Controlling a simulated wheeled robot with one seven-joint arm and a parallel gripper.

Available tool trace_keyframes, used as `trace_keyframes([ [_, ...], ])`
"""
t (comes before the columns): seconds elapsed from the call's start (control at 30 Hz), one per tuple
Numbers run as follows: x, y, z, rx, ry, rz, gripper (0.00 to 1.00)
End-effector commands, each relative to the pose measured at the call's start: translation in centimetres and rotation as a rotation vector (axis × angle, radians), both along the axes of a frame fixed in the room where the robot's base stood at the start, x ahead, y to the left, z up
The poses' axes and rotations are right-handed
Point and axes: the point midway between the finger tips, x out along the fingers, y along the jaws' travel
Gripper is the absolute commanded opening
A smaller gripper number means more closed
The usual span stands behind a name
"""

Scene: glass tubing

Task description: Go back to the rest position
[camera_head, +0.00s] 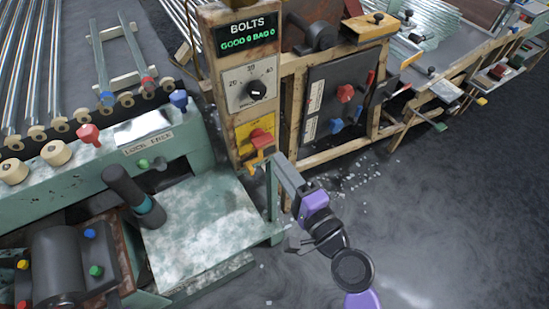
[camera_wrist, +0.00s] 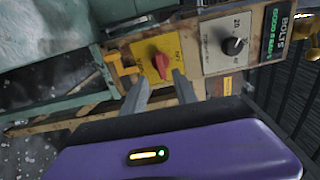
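My gripper (camera_wrist: 161,78) shows in the wrist view with its two grey fingers apart and nothing held between them. The fingertips are close to a red knob (camera_wrist: 156,65) on a yellow plate (camera_wrist: 168,52); I cannot tell whether they touch it. In the head view my gripper (camera_head: 273,166) reaches up from the lower right toward the same red knob (camera_head: 261,139), at the foot of the wooden control post (camera_head: 242,112). My purple and black arm stretches below it. The rest position itself is not marked in either view.
The post carries a dial (camera_head: 257,90) and a "BOLTS" display (camera_head: 248,35) reading GOOD 0 BAD 0. A green machine (camera_head: 200,215) stands to the left. A wooden frame with a dark panel (camera_head: 325,110) stands right of the post. Open floor (camera_head: 460,220) lies at right.

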Motion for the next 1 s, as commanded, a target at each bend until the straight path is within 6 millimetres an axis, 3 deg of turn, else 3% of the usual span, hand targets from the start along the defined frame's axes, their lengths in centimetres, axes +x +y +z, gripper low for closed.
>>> trace_keyframes([
  [0.73, -0.5, -0.7, 0.1, -0.017, -0.016, -0.010, 0.35],
  [0.87, 0.3, -2.3, 1.5, -0.133, -0.113, -0.085, 0.35],
  [1.0, -1.4, -5.7, 2.0, -0.339, -0.215, -0.206, 0.35],
])
